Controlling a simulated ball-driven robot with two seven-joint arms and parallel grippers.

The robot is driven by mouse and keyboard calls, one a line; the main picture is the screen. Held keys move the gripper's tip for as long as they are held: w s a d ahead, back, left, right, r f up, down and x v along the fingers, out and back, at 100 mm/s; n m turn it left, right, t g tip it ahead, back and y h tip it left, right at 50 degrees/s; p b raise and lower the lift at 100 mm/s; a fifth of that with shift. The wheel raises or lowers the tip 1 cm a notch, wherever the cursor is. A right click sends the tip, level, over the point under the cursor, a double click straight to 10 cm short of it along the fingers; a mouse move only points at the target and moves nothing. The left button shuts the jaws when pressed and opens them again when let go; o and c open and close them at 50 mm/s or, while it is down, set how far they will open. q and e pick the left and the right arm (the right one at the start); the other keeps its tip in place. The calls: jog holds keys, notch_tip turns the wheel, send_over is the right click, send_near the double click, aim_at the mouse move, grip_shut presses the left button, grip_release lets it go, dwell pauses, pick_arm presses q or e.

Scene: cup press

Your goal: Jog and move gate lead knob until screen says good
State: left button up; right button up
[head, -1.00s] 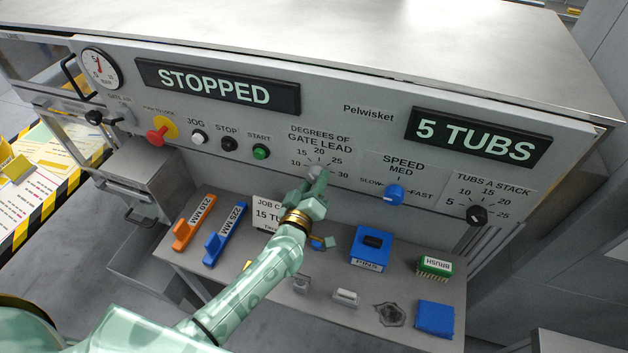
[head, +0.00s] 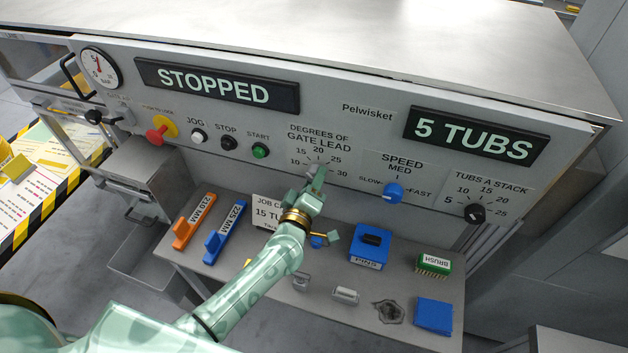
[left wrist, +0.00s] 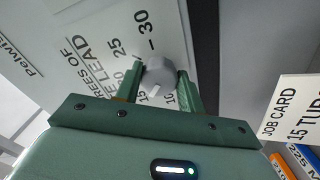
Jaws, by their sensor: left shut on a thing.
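The grey gate lead knob (left wrist: 158,76) sits between the fingers of my left gripper (head: 315,177) on the press's front panel. The left wrist view shows a finger on each side of it, with the scale numbers around it. A pale mark on the knob shows near the low numbers; its exact setting is unclear. In the head view the gripper mostly hides the knob. The white JOG button (head: 198,136) is free, to the left on the panel. The left screen (head: 215,84) reads STOPPED; the right screen (head: 476,136) reads 5 TUBS. My right gripper is out of view.
The black STOP (head: 229,143) and green START (head: 260,150) buttons lie between JOG and the knob. A red push button (head: 156,135) is farther left. The blue speed knob (head: 393,193) and black stack knob (head: 475,213) are to the right. Below, a shelf (head: 325,275) holds several tools.

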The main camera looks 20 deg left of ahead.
pick_arm(q)
jog(key=o, duration=1)
jog(key=shift+c, duration=0.2)
jog(key=shift+s, duration=0.1)
jog(key=s, duration=1.6)
jog(key=shift+a+p, duration=0.3)
jog(key=shift+s, duration=0.1)
